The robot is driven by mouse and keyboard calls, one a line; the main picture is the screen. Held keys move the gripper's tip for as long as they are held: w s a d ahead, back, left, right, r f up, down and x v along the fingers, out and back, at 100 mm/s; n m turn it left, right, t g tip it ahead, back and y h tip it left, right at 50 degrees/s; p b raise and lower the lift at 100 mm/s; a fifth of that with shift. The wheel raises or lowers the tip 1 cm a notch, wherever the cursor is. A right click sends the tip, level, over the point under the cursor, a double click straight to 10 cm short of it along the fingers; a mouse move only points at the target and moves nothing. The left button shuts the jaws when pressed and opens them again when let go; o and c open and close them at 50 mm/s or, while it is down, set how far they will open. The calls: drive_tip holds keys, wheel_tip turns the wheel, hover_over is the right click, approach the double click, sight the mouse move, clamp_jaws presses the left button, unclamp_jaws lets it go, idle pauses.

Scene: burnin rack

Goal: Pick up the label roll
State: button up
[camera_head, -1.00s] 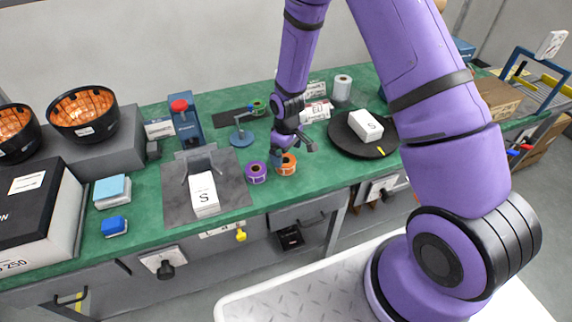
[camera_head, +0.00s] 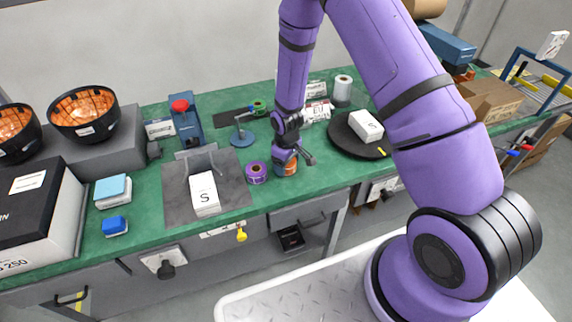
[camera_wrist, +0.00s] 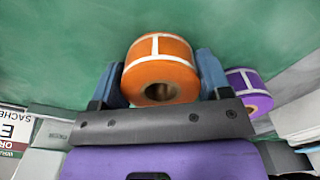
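An orange label roll (camera_wrist: 160,66) sits between the two blue fingers of my gripper (camera_wrist: 160,85) in the wrist view. The fingers stand on either side of it, with the left one slightly apart from or just touching its side; I cannot tell if they press on it. In the head view my gripper (camera_head: 286,160) is low over the green bench, and the orange roll (camera_head: 288,168) is partly hidden behind it. A purple label roll (camera_head: 257,173) stands just left of it. The purple roll also shows at the right in the wrist view (camera_wrist: 248,92).
A round black turntable (camera_head: 350,146) with a white box (camera_head: 366,126) stands to the right. A blue-based stand (camera_head: 242,138) and a green roll (camera_head: 259,108) are behind. A grey mat (camera_head: 233,180) with a white box marked S (camera_head: 204,193) lies left.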

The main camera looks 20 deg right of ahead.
drive_tip(key=shift+c, duration=0.8)
drive_tip(key=shift+r, duration=0.15)
